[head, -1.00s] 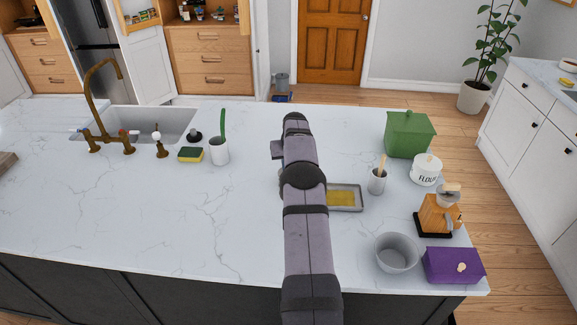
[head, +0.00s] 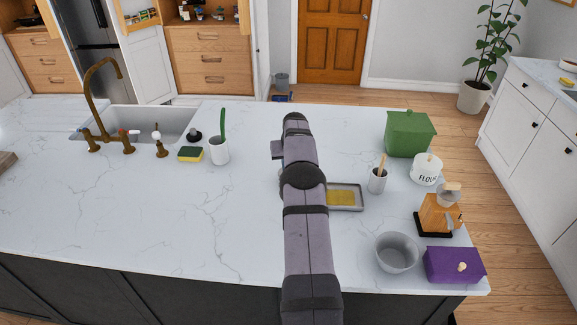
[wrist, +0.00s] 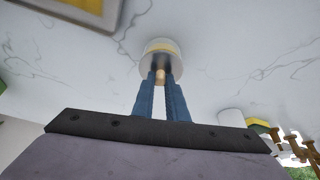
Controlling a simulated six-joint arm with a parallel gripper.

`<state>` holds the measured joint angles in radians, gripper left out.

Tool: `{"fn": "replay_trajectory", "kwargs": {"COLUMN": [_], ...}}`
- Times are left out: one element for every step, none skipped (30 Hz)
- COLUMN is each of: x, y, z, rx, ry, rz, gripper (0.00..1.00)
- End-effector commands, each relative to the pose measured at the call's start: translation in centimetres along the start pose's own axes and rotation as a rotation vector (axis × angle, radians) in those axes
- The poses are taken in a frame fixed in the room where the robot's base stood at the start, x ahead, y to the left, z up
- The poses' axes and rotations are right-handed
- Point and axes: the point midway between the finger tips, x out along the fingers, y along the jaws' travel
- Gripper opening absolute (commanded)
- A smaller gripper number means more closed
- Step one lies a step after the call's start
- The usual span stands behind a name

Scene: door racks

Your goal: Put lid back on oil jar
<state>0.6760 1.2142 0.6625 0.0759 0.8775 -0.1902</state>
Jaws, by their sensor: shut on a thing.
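In the wrist view my gripper (wrist: 161,80) has its two blue fingers closed around a small wooden knob. The knob belongs to a pale round lid (wrist: 160,45), which shows just past the fingertips. A yellow band shows within the same round outline, perhaps oil in a jar. I cannot tell whether the lid rests on a jar or is held above it. In the head view my arm hides the gripper, the lid and any oil jar.
A grey tray with a yellow sheet (head: 342,198) lies just right of my arm. The counter left of my arm is mostly clear.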

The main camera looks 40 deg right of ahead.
Motion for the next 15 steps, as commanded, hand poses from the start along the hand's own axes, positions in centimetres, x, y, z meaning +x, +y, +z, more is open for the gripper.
{"fn": "replay_trajectory", "kwargs": {"x": [0.02, 0.03, 0.04, 0.04, 0.03, 0.02, 0.01, 0.00, 0.00, 0.00, 0.00, 0.00, 0.00, 0.00, 0.00], "y": [0.00, 0.00, 0.00, 0.00, 0.00, 0.00, 0.00, 0.00, 0.00, 0.00, 0.00, 0.00, 0.00, 0.00, 0.00], "z": [0.00, 0.00, 0.00, 0.00, 0.00, -0.01, -0.01, -0.01, -0.01, -0.01, -0.01, -0.01, -0.01, -0.01, -0.01], "rx": [0.000, 0.000, 0.000, 0.000, 0.000, 0.000, 0.000, 0.000, 0.000, 0.000, 0.000, 0.000, 0.000, 0.000, 0.000], "ry": [0.000, 0.000, 0.000, 0.001, 0.001, 0.000, 0.000, 0.000, 0.000, 0.001, 0.001, 0.001, 0.001, 0.001, 0.001], "rz": [0.000, 0.000, 0.000, 0.000, 0.000, 0.000, 0.000, 0.000, 0.000, 0.000, 0.000, 0.000, 0.000, 0.000, 0.000], "gripper": [0.00, 0.00, 0.00, 0.00, 0.00, 0.00, 0.00, 0.00, 0.00, 0.00, 0.00, 0.00, 0.00, 0.00, 0.17]}}
